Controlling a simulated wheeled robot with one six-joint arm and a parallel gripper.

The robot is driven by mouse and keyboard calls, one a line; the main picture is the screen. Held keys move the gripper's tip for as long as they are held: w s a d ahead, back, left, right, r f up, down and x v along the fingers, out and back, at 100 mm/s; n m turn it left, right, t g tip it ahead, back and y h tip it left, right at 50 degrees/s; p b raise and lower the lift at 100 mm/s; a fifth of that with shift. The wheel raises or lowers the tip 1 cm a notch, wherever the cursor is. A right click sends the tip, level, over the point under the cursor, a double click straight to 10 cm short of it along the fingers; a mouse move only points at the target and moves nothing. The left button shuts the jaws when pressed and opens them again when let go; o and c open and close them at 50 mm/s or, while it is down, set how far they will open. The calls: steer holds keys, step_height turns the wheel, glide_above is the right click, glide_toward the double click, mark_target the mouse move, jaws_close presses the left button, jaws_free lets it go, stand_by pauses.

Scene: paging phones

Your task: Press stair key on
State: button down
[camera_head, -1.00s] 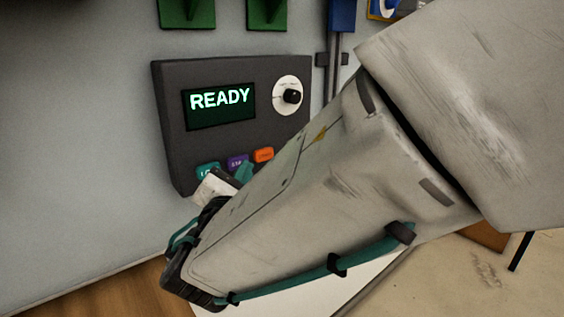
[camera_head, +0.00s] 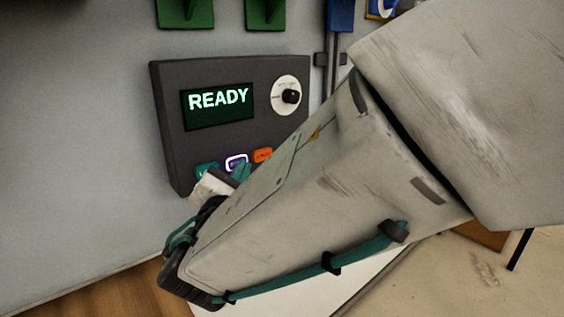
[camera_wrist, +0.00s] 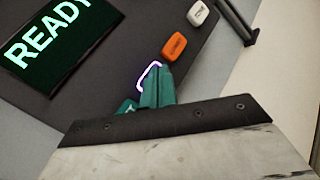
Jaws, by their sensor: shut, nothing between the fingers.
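The stair key (camera_head: 236,162) is the purple middle key in the bottom row of a dark wall panel (camera_head: 270,125). Its rim glows white-violet. In the wrist view only part of the glowing rim of the stair key (camera_wrist: 148,74) shows; my fingers hide the rest. My gripper (camera_head: 242,171) is shut and empty, its teal fingertips at the lower right of the key. In the wrist view the tips of my gripper (camera_wrist: 162,70) overlap the key; they seem to touch it, but depth is hard to judge.
A teal key (camera_head: 207,169) is left of the stair key and an orange key (camera_head: 263,155) is right of it. A white key (camera_wrist: 197,13) shows beyond the orange one. The display (camera_head: 219,103) reads READY. A dial (camera_head: 290,96) sits at the upper right.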

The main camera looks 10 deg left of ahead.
steer(key=shift+s+d, duration=0.1)
steer(key=shift+s, duration=0.05)
steer(key=s+d, duration=0.4)
steer(key=shift+d, duration=0.3)
stand_by(0.3)
